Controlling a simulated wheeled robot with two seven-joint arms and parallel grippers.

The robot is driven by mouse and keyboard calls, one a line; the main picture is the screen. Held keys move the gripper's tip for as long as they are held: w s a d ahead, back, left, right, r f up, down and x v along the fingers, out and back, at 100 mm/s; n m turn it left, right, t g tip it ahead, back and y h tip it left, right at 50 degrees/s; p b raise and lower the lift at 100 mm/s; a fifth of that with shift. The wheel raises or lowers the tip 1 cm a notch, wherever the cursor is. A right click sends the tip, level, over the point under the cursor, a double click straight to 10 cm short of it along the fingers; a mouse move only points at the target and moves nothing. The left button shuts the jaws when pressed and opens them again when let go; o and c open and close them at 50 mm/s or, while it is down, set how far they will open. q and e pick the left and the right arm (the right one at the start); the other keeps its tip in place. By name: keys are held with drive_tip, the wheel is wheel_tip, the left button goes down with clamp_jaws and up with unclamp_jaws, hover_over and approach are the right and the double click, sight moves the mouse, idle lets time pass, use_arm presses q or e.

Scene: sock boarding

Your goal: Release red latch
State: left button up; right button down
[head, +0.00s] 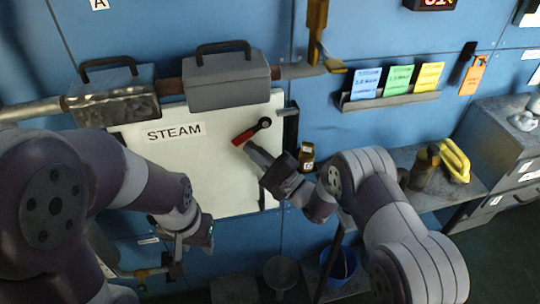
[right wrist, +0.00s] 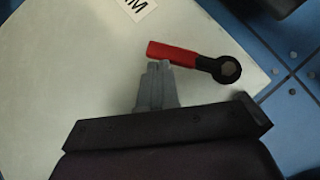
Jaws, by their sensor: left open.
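The red latch (head: 251,132) is a red handle on a black round pivot, mounted on the white panel marked STEAM. In the right wrist view the red latch (right wrist: 185,56) lies nearly level, with its pivot at the right end. My right gripper (head: 256,152) is just below the free end of the handle. Its fingers (right wrist: 157,72) are together with nothing between them, and their tips are close to the handle; I cannot tell whether they touch it. My left gripper (head: 180,255) is open and low, at the panel's lower left, away from the latch.
The white STEAM panel (head: 215,160) hangs under two grey boxes (head: 226,80) on a pipe. A rack with blue, green and yellow cards (head: 399,80) is on the wall to the right. A shelf below it holds a brown bottle (head: 424,168) and a yellow object (head: 455,160).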

drive_tip(key=shift+s+a+r+m+t+b, duration=0.2)
drive_tip(key=shift+a+r+m+t, duration=0.15)
drive_tip(key=shift+a, duration=0.2)
drive_tip(key=shift+s+a+r+m+t+b, duration=0.15)
drive_tip(key=shift+a+r+m+t+b, duration=0.15)
drive_tip(key=shift+a+m, duration=0.2)
use_arm(q)
drive_tip(key=shift+d+f, duration=0.35)
drive_tip(key=shift+f, duration=0.35)
use_arm(e)
drive_tip(key=shift+s+a+r, duration=0.1)
drive_tip(key=shift+a+r, duration=0.4)
drive_tip(key=shift+r, duration=0.35)
